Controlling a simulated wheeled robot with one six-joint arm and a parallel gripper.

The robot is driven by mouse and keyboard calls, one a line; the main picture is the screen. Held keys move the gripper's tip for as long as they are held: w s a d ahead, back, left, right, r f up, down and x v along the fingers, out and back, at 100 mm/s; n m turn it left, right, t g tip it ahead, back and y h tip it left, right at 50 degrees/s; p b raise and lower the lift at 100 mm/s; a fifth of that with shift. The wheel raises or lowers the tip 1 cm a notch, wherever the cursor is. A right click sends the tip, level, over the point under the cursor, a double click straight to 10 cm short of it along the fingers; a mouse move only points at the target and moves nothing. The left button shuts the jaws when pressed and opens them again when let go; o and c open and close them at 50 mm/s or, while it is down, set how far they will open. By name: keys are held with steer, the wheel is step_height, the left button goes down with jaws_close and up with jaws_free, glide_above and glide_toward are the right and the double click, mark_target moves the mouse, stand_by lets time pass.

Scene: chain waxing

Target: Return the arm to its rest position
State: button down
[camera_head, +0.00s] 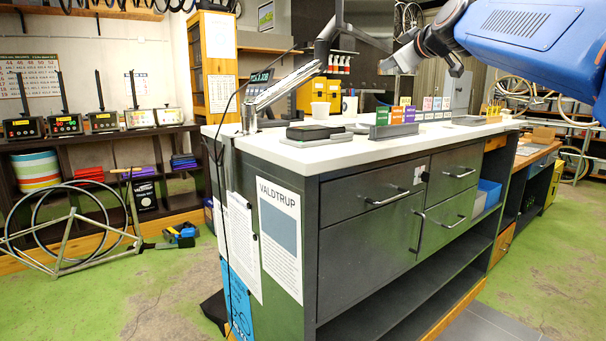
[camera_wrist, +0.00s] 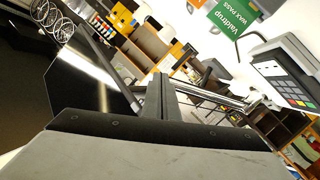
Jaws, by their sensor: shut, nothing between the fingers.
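My gripper (camera_head: 386,66) is up in the air above the back part of the white bench top (camera_head: 352,145) in the head view. It hangs from my blue arm, which reaches in from the upper right. In the wrist view the two fingers of my gripper (camera_wrist: 160,92) meet in the middle, shut and empty. That view is tilted, with a green "Wax Pass" sign (camera_wrist: 236,14) at the top and a keypad device (camera_wrist: 290,80) at the right.
Small coloured boxes (camera_head: 395,116) and a black scale-like device (camera_head: 315,131) stand on the bench. A bicycle frame (camera_head: 75,235) leans near the left shelf. Green floor is open at the left.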

steer(key=s+d+f+m+g+h, duration=0.2)
steer(key=s+f+m+g, duration=0.3)
steer(key=s+f, duration=1.7)
steer(key=s+d+f+m+g+h, duration=0.2)
steer(key=s+f+m+g, duration=0.3)
steer(key=s+f, duration=1.8)
step_height(320, 180, down, 9)
steer(key=shift+s+d+r, duration=0.15)
steer(key=shift+s+d, duration=0.05)
steer(key=shift+d, duration=0.6)
